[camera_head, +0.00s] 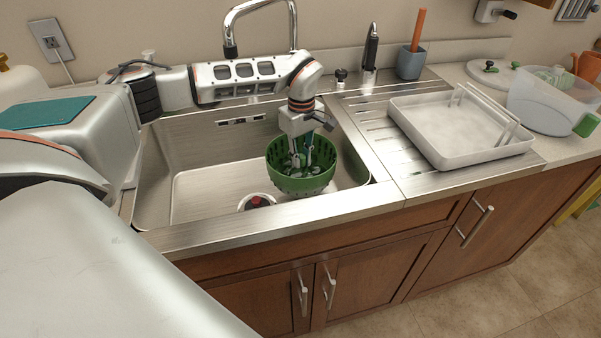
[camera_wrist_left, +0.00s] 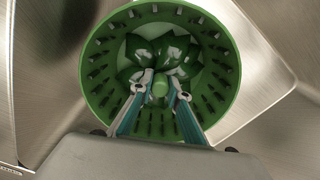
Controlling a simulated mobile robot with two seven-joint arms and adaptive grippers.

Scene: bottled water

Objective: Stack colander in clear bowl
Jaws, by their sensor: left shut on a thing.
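The green colander (camera_head: 300,180) is in the sink, near its right wall. My left gripper (camera_head: 302,160) reaches down into it from above. I cannot tell whether the colander touches the sink floor. The clear bowl (camera_head: 535,105) stands on the counter at the far right, with a green-and-white item inside. My right gripper is not in view.
The sink's steel rim (camera_head: 250,232) and drain (camera_head: 257,201) are beside the colander. A white tray (camera_head: 465,155) sits on the drainboard between sink and clear bowl. The faucet (camera_head: 231,45), soap dispenser (camera_head: 371,50) and grey cup (camera_head: 410,63) stand behind.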

